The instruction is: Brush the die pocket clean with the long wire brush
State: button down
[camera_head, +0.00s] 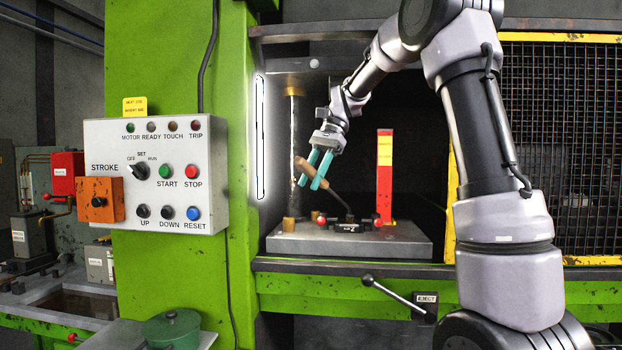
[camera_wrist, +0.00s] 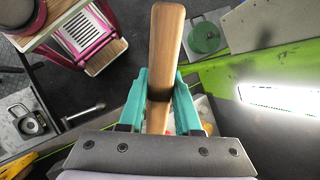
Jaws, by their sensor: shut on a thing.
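My gripper (camera_head: 315,170) is inside the press opening, its teal fingers shut on the wooden handle of the wire brush (camera_head: 310,173). The handle slants down to the right, and a thin dark shank runs from it toward the black die (camera_head: 347,227) on the grey bed plate. The brush's head end is at the die; whether it touches the pocket is too small to tell. In the wrist view the wooden handle (camera_wrist: 166,50) stands between the teal fingers (camera_wrist: 160,100). The brush head and the pocket are hidden there.
A red post (camera_head: 384,175) with a yellow label stands right of the die. A brass-ended column (camera_head: 293,140) is at the left. The green press frame (camera_head: 180,50) and yellow mesh guard (camera_head: 560,130) flank the opening. An eject lever (camera_head: 395,293) sticks out below.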

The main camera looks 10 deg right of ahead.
jog(key=shift+w, duration=0.1)
dwell(0.3)
jog(key=shift+r, duration=2.25)
jog(key=s+a+r, duration=0.2)
jog(key=s+a, duration=1.1)
jog(key=s, duration=0.2)
jog(key=shift+s, duration=0.1)
